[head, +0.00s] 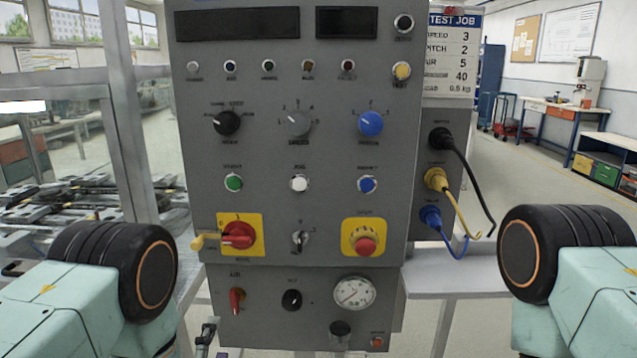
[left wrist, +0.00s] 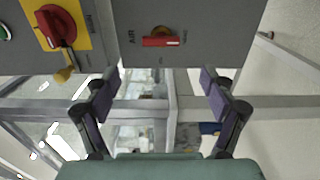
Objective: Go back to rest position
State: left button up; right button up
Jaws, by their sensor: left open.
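A grey control panel (head: 270,215) stands upright in front of me, with knobs, buttons, a red rotary switch (head: 238,235) on a yellow plate and a red AIR handle (head: 236,301). My left gripper (left wrist: 160,88) is open and empty in the left wrist view, its two dark fingers apart below the AIR handle (left wrist: 161,42). In the head view only a small part of the left gripper (head: 206,338) shows at the panel's lower left. Most of it is hidden by my left arm. My right gripper is not in view.
Black, yellow and blue plugs (head: 437,178) with cables sit on the panel's right side. A glazed metal frame (head: 125,110) stands at left. Open floor (head: 540,185) and workbenches lie at right.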

aim_at(233, 304)
pick_arm(q)
jog(key=w, duration=1)
jog(key=shift+w+d, duration=0.1)
jog(key=shift+w, duration=0.25)
jog(key=shift+s+f+m, duration=0.1)
jog(key=shift+m, duration=0.4)
jog(key=m, duration=0.3)
jog(key=shift+s, duration=0.1)
jog(key=m, duration=0.2)
jog(key=m+b, duration=0.1)
jog(key=m, duration=0.2)
jog(key=shift+d+r, duration=0.1)
jog(key=shift+r, duration=0.1)
jog(key=m, duration=0.5)
jog(key=shift+b, duration=0.4)
jog(key=shift+d+m, duration=0.1)
jog(key=shift+m, duration=2)
